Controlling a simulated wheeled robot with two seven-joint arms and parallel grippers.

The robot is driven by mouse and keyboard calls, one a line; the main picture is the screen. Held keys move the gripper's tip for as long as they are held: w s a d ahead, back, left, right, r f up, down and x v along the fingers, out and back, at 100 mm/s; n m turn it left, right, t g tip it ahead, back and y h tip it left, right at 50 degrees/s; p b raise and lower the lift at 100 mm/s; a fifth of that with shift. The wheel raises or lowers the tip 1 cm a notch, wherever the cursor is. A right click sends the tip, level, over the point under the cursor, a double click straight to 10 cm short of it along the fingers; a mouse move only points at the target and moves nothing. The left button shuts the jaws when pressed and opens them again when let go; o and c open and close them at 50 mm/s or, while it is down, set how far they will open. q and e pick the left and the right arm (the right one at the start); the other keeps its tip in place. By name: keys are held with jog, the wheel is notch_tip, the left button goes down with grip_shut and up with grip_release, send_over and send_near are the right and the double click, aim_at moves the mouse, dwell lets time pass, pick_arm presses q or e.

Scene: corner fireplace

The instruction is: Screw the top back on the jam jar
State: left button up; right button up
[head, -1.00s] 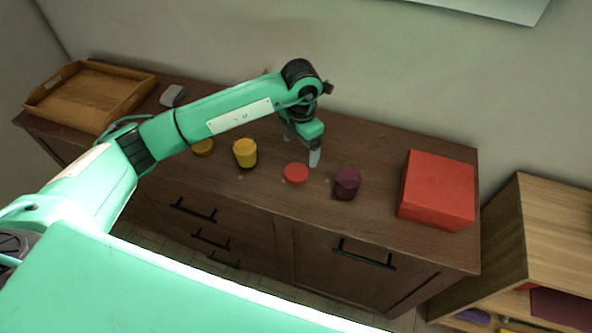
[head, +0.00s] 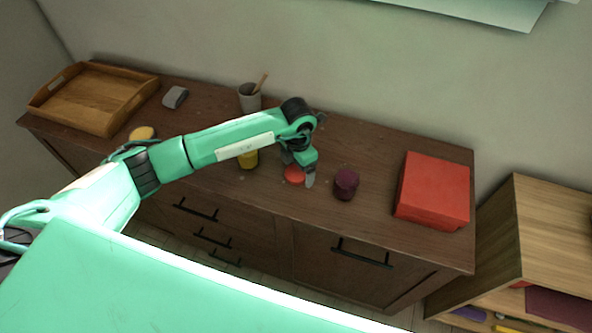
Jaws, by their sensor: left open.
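A dark purple jar (head: 346,185), which looks like the jam jar, stands upright on the brown cabinet top. A flat round red lid (head: 294,175) lies to its left, apart from it. My left gripper (head: 299,170) is open and points down at the red lid, with one finger on its right side; the other finger is partly hidden, and contact cannot be told. A yellow jar (head: 248,160) stands further left, its upper part hidden by my left arm. My right gripper is not in view.
A red box (head: 434,190) stands at the right end of the cabinet (head: 400,245). A wooden tray (head: 115,122), a grey object (head: 175,97), a cup with a stick (head: 250,98) and a yellow round object (head: 142,133) are left. Bare top lies between purple jar and box.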

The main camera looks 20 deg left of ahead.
pick_arm(q)
jog(key=shift+f, duration=0.4)
jog(key=c, duration=1)
jog(key=shift+c, duration=0.3)
jog(key=shift+r, duration=0.15)
